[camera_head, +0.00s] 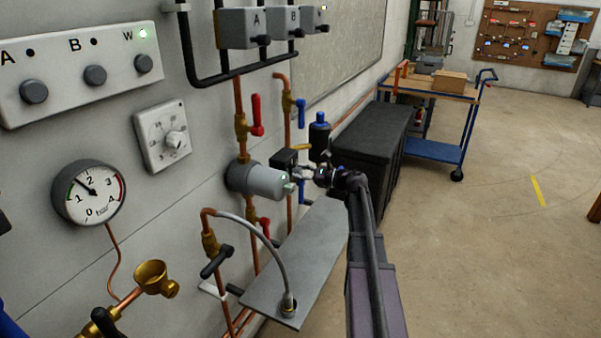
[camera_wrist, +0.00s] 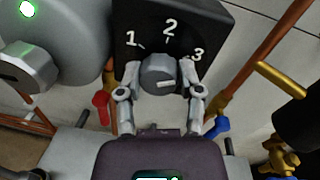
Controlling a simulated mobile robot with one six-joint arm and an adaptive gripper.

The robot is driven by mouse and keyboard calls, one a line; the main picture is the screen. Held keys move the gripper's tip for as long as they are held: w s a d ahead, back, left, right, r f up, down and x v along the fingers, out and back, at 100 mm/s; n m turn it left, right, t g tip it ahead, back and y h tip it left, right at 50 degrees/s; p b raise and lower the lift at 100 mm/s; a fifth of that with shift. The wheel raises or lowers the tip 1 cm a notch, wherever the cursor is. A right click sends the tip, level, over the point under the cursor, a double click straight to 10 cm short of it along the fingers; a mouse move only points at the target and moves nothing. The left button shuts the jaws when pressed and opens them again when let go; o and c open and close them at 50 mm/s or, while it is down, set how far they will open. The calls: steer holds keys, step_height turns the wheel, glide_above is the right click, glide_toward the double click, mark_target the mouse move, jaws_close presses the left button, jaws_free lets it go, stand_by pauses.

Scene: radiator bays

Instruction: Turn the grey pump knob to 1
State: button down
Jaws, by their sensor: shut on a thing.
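The grey pump knob (camera_wrist: 160,72) sits on a black dial box marked 1, 2 and 3 (camera_wrist: 186,18) in the wrist view. My gripper (camera_wrist: 160,84) is shut on the knob, with one finger on each side. A short white mark on the knob's face lies nearly level, towards the right; I cannot tell exactly which number it meets. In the head view the black box (camera_head: 284,159) is on the grey pump (camera_head: 262,180), and my gripper (camera_head: 306,173) reaches it from the right. The knob is hidden there.
A red-handled valve (camera_head: 256,115) and a blue-handled valve (camera_head: 300,105) are on the copper pipes above the pump. A grey shelf (camera_head: 295,265) lies below. A pressure gauge (camera_head: 89,194) is at left.

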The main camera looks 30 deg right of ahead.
steer(key=shift+w+n, duration=0.1)
steer(key=shift+n, duration=0.2)
steer(key=n+p, duration=0.1)
steer(key=n, duration=0.4)
steer(key=shift+r+h, duration=0.1)
steer(key=shift+h, duration=0.3)
steer(key=n, duration=0.5)
steer(key=shift+a+n+h+p, duration=0.1)
steer(key=shift+n+h+p, duration=0.25)
steer(key=shift+n+h, duration=0.05)
steer(key=n, duration=0.5)
steer(key=shift+n+t+h, duration=0.3)
steer(key=shift+n+h, duration=0.1)
steer(key=n, duration=0.5)
steer(key=shift+c, duration=1.3)
jaws_free()
steer(key=shift+f, duration=0.2)
